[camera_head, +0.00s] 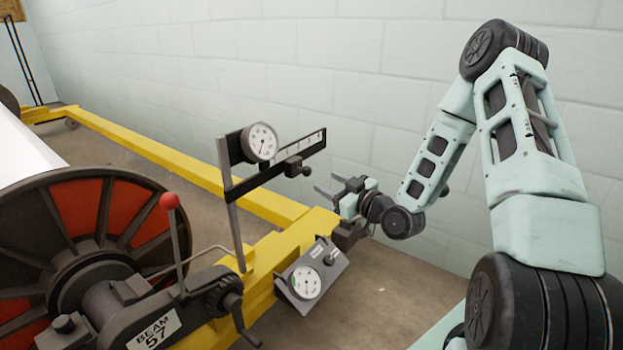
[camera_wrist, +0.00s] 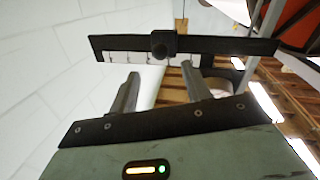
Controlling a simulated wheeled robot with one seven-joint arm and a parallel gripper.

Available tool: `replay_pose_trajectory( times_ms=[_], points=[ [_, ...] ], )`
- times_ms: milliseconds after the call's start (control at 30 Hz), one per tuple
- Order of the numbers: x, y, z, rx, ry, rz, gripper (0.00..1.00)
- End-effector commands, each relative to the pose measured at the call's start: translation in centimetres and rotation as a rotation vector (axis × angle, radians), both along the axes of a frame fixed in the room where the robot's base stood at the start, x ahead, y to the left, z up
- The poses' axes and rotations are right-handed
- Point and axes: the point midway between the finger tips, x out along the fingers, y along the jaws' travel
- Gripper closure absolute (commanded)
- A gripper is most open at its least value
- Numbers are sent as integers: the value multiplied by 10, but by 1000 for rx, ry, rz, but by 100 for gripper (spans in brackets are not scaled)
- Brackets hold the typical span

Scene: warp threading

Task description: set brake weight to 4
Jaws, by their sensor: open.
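The brake weight (camera_head: 293,167) is a small dark block with a knob, sitting on a black lever arm (camera_head: 245,186) below a white marked scale (camera_head: 312,143). The numbers are too small to read. In the wrist view the weight (camera_wrist: 163,44) sits partway along the lever, with white scale (camera_wrist: 120,57) showing on its left side. My gripper (camera_head: 325,183) is open and empty, to the right of the weight and a little lower. In the wrist view its fingers (camera_wrist: 160,70) point toward the weight, one on each side, and appear apart from it.
A round dial gauge (camera_head: 261,142) sits by the lever's upright post. A grey panel with a dial (camera_head: 305,283) is below. A red-knobbed handle (camera_head: 170,201) and the beam flange (camera_head: 75,200) stand left. A yellow rail (camera_head: 180,170) runs behind; a block wall is beyond.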

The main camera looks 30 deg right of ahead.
Motion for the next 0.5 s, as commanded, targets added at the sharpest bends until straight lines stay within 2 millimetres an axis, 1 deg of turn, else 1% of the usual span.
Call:
replay_pose_trajectory(
  times_ms=[33, 100, 233, 400, 500],
  points=[
    [11, 2, -1, 0, -4, 1, 52],
    [25, 4, -1, -1, -3, 0, 52],
    [48, 7, -1, -1, -3, 0, 52],
    [67, 10, -1, 0, 0, -1, 52],
    [73, 11, 0, 1, 0, -1, 52]
  ],
)
